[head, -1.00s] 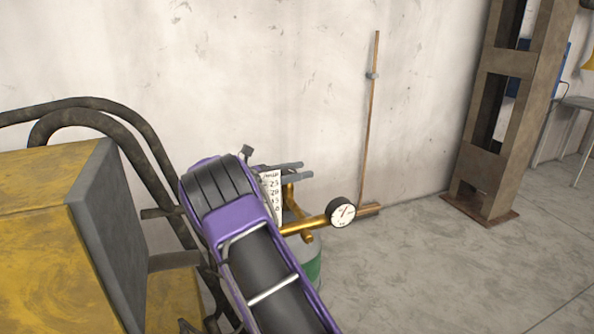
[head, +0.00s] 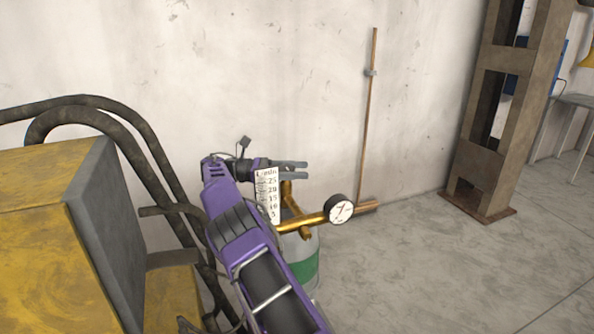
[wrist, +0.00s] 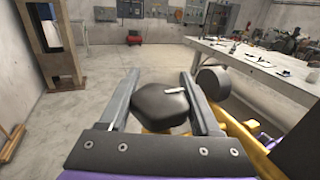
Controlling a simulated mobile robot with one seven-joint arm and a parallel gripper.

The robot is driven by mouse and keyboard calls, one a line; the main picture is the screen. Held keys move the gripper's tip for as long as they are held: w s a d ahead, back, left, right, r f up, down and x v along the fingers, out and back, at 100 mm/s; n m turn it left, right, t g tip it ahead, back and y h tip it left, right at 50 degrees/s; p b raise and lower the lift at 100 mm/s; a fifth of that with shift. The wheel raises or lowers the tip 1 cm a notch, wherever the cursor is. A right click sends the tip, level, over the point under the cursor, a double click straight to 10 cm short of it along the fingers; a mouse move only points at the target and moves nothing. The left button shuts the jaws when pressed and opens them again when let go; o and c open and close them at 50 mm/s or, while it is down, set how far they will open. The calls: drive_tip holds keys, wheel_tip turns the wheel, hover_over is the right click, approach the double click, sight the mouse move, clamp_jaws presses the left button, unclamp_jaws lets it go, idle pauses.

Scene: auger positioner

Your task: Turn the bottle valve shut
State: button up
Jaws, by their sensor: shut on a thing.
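The bottle valve's black, faceted knob (wrist: 160,104) sits between the two grey fingers of my gripper (wrist: 160,78) in the wrist view, with a small white mark on top. My gripper is shut on it. In the head view my gripper (head: 293,170) reaches over the top of the gas bottle (head: 306,268), which is grey with a green band. The knob cannot be made out there. Brass fittings (head: 300,223) below the fingers carry a round white-faced gauge (head: 339,210). A white flow scale (head: 267,195) stands beside my gripper and partly covers the fittings.
A yellow machine (head: 40,245) with dark curved tubes (head: 110,110) stands close on the left. A thin copper rod (head: 368,120) leans at the wall. A brown steel column (head: 490,120) stands to the right, with clear floor (head: 430,270) before it. The wrist view shows a white workbench (wrist: 265,65).

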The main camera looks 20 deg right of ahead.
drive_tip(key=shift+g, duration=0.3)
idle(0.4)
drive_tip(key=o, duration=1.4)
drive_tip(key=shift+c, duration=0.2)
drive_tip(key=shift+w+n+t+h, duration=0.1)
drive_tip(key=shift+n+t+h, duration=0.3)
drive_tip(key=shift+t, duration=0.7)
